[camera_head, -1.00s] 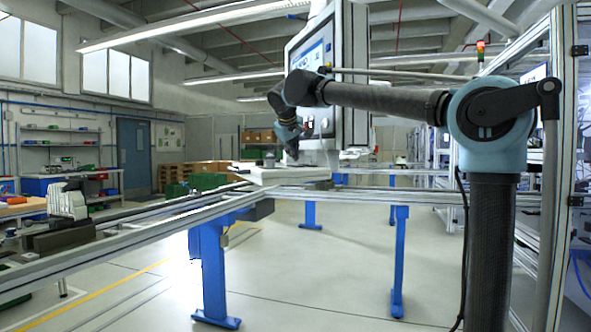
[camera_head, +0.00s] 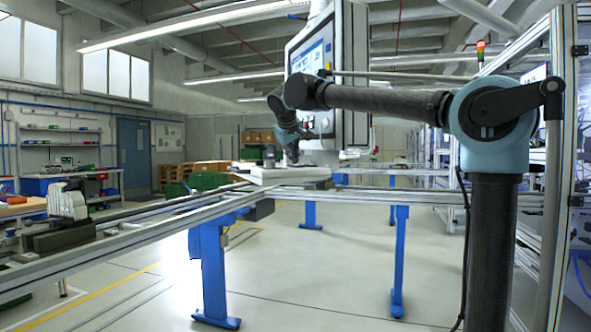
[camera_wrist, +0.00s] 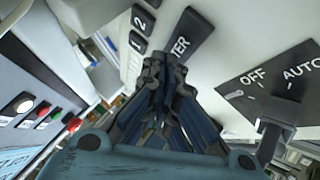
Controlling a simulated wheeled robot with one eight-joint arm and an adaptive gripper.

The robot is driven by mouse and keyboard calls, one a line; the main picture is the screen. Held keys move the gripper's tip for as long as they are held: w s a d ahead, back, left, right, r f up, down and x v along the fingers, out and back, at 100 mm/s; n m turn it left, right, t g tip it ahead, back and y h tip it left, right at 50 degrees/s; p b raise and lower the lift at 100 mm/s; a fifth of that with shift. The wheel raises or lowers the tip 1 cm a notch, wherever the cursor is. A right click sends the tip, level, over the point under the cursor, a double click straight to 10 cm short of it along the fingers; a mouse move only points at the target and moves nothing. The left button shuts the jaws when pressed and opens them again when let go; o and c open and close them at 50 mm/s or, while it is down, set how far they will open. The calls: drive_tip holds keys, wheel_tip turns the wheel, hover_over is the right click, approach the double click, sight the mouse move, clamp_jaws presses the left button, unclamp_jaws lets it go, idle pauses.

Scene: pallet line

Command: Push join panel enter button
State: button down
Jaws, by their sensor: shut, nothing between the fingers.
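The join panel (camera_head: 355,75) hangs upright with its lit screen on the left side. My gripper (camera_head: 291,157) is low in front of its lower part. In the wrist view my gripper (camera_wrist: 168,68) is shut and empty, with its fingertips over the near end of a dark enter key (camera_wrist: 187,38). I cannot tell whether the tips touch the key. Beside it are dark keys marked 1 and 2 (camera_wrist: 143,22).
A black OFF/AUTO switch plate (camera_wrist: 255,82) with a dark knob lies right of my gripper. Red and green buttons (camera_wrist: 42,110) are at the left. A rail conveyor (camera_head: 130,228) with a pale slab (camera_head: 283,175) runs below the panel.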

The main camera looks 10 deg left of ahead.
drive_tip(key=shift+f, duration=0.4)
idle(0.4)
drive_tip(key=shift+r, duration=0.9)
drive_tip(key=shift+r, duration=2.5)
